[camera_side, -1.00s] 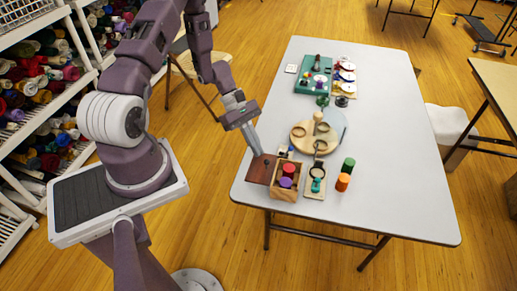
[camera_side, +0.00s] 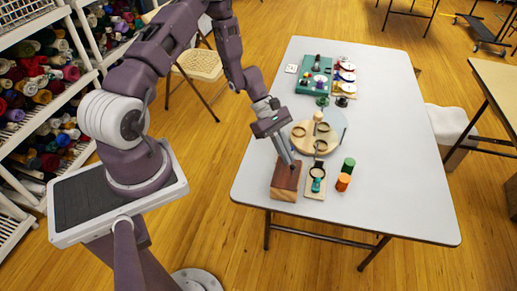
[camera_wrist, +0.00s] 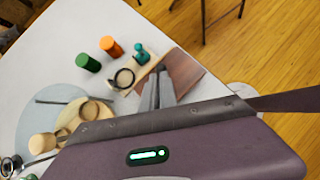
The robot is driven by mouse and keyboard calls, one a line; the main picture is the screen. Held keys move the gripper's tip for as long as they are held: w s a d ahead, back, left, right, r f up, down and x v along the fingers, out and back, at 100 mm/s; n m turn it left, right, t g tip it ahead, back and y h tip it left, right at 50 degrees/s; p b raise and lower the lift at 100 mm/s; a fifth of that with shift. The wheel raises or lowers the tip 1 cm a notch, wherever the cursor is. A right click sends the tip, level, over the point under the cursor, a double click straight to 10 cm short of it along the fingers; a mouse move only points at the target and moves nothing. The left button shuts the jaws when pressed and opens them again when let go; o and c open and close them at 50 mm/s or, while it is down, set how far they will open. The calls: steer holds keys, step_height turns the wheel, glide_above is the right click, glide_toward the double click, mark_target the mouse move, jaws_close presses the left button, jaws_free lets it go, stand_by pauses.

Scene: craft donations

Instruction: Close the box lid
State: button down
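The wooden box (camera_side: 284,193) stands near the front left of the white table. Its reddish-brown lid (camera_side: 287,176) now lies over the opening and hides the contents. I cannot tell whether the lid sits fully flush. In the wrist view the lid (camera_wrist: 184,73) shows just beyond my fingers. My gripper (camera_side: 293,163) points down at the lid's back right edge, its fingers together with nothing visible between them. The fingertips are at or very close to the lid; contact is not clear. The gripper also shows in the wrist view (camera_wrist: 158,76).
Right of the box lie a light board (camera_side: 316,186) with a magnifier and teal item, then orange (camera_side: 343,182) and green (camera_side: 348,165) cylinders. Behind is a round wooden board (camera_side: 304,139) with rings. A green tray (camera_side: 314,75) stands farther back. The right side of the table is clear.

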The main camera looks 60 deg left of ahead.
steer(key=shift+d, duration=0.3)
steer(key=a+f+v, duration=0.2)
steer(key=v, duration=1.2)
steer(key=s+d+r+m+y, duration=0.25)
steer(key=d+r+m, duration=0.25)
steer(key=r, duration=0.4)
steer(key=s+d+r+m+y, duration=0.1)
steer(key=s+d+r+m, duration=0.2)
steer(key=d+r+m, duration=0.45)
steer(key=s+d+r+m+t+y, duration=0.1)
steer(key=s+r+m+t+y, duration=0.1)
steer(key=s+r+m, duration=0.2)
steer(key=s+d+r+m+t+y, duration=0.2)
steer(key=s+r+m, duration=0.1)
steer(key=s, duration=0.8)
steer(key=shift+r+m, duration=0.35)
steer(key=shift+r, duration=0.25)
